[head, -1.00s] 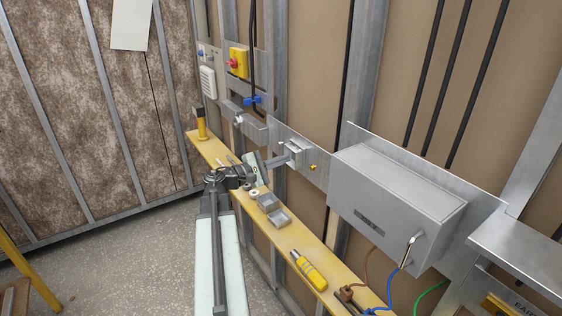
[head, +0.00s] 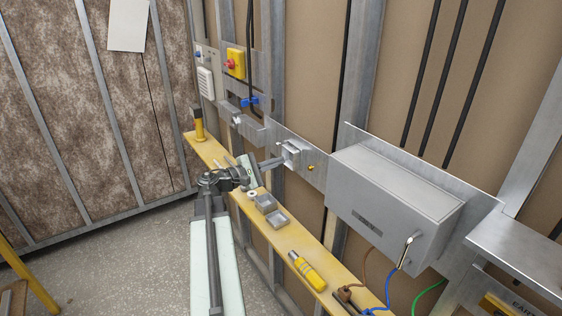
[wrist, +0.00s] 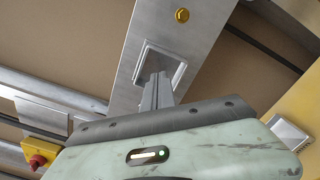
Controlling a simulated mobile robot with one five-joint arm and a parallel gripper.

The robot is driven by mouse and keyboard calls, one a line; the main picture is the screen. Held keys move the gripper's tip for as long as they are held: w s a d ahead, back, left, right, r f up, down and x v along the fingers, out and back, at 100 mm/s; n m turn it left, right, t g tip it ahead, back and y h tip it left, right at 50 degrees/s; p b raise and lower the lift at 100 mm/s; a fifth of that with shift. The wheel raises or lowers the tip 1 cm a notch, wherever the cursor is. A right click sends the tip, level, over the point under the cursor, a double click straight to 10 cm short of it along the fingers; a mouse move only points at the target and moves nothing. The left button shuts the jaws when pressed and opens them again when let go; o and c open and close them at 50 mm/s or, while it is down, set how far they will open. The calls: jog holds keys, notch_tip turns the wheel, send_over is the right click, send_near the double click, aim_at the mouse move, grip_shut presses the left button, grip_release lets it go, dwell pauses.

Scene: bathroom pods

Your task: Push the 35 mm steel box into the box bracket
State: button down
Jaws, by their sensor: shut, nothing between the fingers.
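A small square metal bracket (head: 291,148) stands out from the metal plate on the wall, left of a brass knob. In the wrist view the square bracket (wrist: 148,58) lies just ahead of my fingers. I cannot clearly tell the steel box apart from the bracket; a grey block shape sits within it, partly hidden by my fingers. My gripper (head: 279,161) is shut and empty, its fingertips at the bracket's front; it also shows in the wrist view (wrist: 158,82). Whether the tips touch is unclear.
A yellow shelf (head: 318,262) runs below, with two small grey trays (head: 272,210), a white ring (head: 252,194) and a yellow tool (head: 306,270). A large grey enclosure (head: 395,195) juts out to the right. A yellow switch box (head: 236,62) is up left.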

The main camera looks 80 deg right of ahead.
jog(key=v, duration=0.8)
jog(key=shift+w+a, duration=0.3)
jog(key=shift+w, duration=0.1)
jog(key=w+a+n+t+h, duration=0.3)
jog(key=w+a, duration=0.1)
jog(key=w, duration=0.9)
jog(key=w+a+f+n+t+y, duration=0.15)
jog(key=w+a+f+t, duration=0.25)
jog(key=w+a, duration=0.6)
jog(key=w+a+f+n+t, duration=0.2)
jog(key=w+a+f+t, duration=0.25)
jog(key=w+a, duration=0.5)
jog(key=w+a+f+t+y, duration=0.1)
jog(key=w+a+f+y, duration=0.1)
jog(key=w+a+f, duration=0.45)
jog(key=w+a+f+t+y, duration=0.1)
jog(key=w+a+f+y, duration=0.15)
jog(key=a, duration=0.75)
jog(key=a+f+m+y, duration=0.2)
jog(key=a+f+y, duration=0.1)
jog(key=a, duration=0.8)
jog(key=a+f+m+y, duration=0.2)
jog(key=a+y, duration=0.4)
jog(key=a, duration=0.6)
jog(key=shift+s+f, duration=0.5)
jog(key=shift+f, duration=0.2)
